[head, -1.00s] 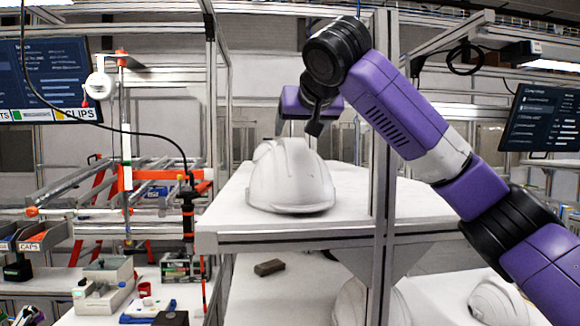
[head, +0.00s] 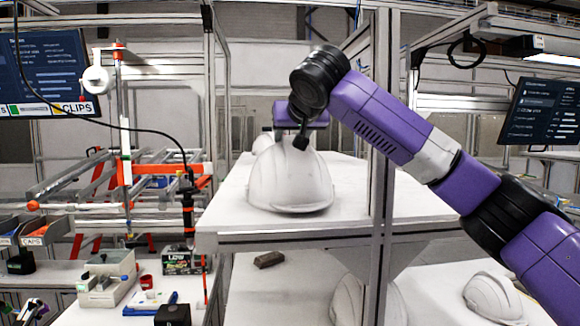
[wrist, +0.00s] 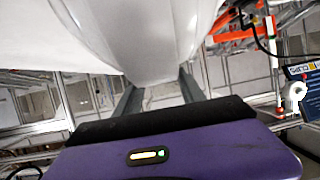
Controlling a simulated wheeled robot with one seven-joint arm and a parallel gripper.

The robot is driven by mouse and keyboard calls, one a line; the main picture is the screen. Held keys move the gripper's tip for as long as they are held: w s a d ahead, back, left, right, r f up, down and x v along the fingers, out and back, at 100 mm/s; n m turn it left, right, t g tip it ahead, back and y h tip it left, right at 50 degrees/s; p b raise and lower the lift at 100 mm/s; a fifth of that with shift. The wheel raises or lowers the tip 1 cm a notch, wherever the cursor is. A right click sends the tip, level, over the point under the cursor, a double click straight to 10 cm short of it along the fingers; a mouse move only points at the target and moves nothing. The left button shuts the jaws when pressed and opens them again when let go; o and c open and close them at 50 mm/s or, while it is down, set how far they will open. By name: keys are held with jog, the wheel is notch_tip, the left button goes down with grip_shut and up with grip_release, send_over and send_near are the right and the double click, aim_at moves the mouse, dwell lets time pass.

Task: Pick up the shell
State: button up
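The shell (head: 290,182), a white helmet shell, sits dome up near the front of the upper shelf (head: 222,222) in the head view. My gripper (head: 301,140) is at its top, partly overlapping the dome in this view. In the wrist view, the two grey fingers of my gripper (wrist: 158,84) stand apart. The white shell (wrist: 150,38) fills the upper middle, close to the fingertips. I cannot tell whether the fingers touch it or how far its wall lies between them.
A grey upright post (head: 382,160) stands at the shelf front, just behind my arm. A white shape (head: 262,144) shows behind the shell. The lower shelf holds a dark block (head: 269,259) and white shells (head: 494,297). The upper shelf's right side is clear.

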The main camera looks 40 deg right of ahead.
jog(key=shift+f, duration=0.2)
grip_shut()
